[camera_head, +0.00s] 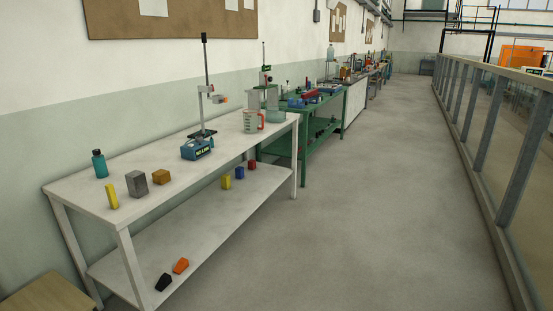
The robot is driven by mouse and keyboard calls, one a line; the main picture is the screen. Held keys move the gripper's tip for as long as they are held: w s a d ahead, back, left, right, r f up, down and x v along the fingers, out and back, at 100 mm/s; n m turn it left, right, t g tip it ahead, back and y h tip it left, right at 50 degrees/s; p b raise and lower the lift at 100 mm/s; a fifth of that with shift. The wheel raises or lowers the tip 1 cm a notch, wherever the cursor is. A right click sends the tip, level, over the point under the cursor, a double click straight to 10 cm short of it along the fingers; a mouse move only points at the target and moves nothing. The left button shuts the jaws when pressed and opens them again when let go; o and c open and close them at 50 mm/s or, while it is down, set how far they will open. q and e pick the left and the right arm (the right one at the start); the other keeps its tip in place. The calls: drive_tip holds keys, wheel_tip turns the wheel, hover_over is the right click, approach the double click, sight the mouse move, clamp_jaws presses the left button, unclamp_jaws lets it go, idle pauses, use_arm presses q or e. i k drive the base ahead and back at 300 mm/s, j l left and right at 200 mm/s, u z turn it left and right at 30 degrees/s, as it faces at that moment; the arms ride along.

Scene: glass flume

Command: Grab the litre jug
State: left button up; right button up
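The litre jug (251,122) is a clear measuring jug with red markings. It stands upright on the white table (160,205), near the far end of the top. A grey-green round container (275,116) stands close to its right. Neither of my grippers shows in the head view, so I cannot tell how they stand.
A blue-based stand (197,150), a teal bottle (100,165) and several small blocks share the tabletop. A green bench (318,130) stands beyond. The floor (370,210) is clear up to the glass flume (508,120) on the right.

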sight(251, 116)
drive_tip(key=i, duration=2.45)
drive_tip(key=j+u, duration=0.05)
drive_tip(key=j, duration=0.1)
